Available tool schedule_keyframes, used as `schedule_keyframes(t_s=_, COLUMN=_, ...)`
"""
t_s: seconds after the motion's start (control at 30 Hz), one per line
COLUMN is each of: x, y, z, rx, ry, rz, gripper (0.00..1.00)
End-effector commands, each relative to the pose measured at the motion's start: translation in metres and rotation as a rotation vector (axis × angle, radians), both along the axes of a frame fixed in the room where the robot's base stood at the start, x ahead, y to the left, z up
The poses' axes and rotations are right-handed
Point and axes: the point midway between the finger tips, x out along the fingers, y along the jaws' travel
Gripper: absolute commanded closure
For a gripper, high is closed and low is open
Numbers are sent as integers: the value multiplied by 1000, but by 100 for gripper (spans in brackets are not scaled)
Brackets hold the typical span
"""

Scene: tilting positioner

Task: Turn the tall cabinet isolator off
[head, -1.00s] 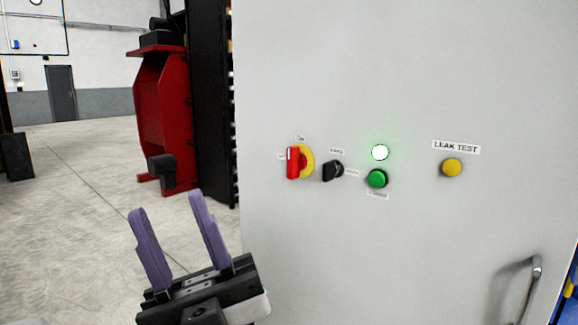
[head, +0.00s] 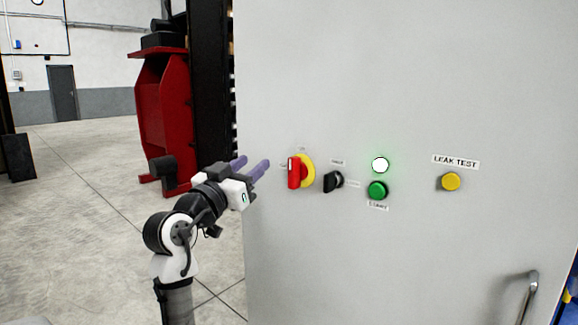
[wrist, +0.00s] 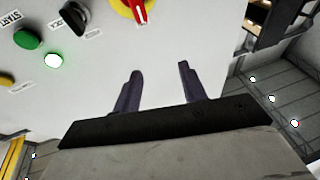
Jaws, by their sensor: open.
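The isolator (head: 294,172) is a red rotary handle on a yellow round plate, on the grey face of the tall cabinet (head: 400,80). Its red handle stands upright in the head view. In the wrist view the isolator (wrist: 138,8) is at the top edge, partly cut off. My gripper (head: 256,166) is open and empty, just left of the isolator, its purple fingers pointing toward the cabinet. In the wrist view the two fingers (wrist: 158,88) are spread below the isolator, with nothing between them. Whether they are clear of the panel in depth is hard to tell.
Right of the isolator are a black selector switch (head: 333,181), a lit white-green lamp (head: 380,165), a green button (head: 377,190) and a yellow LEAK TEST button (head: 450,181). A door handle (head: 527,298) sticks out lower right. A red machine (head: 160,115) stands left over open floor.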

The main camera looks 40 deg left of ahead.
Motion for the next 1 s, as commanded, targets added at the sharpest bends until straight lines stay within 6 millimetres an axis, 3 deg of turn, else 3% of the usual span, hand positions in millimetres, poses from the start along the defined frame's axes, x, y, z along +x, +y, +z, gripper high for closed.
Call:
schedule_keyframes(t_s=0.2, x=-5, y=9, z=-32, rx=-35, ry=243, rz=-167, gripper=58)
schedule_keyframes(t_s=0.37, x=0, y=8, z=-37, rx=-40, ry=277, rz=-198, gripper=58)
schedule_keyframes(t_s=1.0, x=117, y=7, z=-36, rx=-41, ry=274, rz=-195, gripper=58)
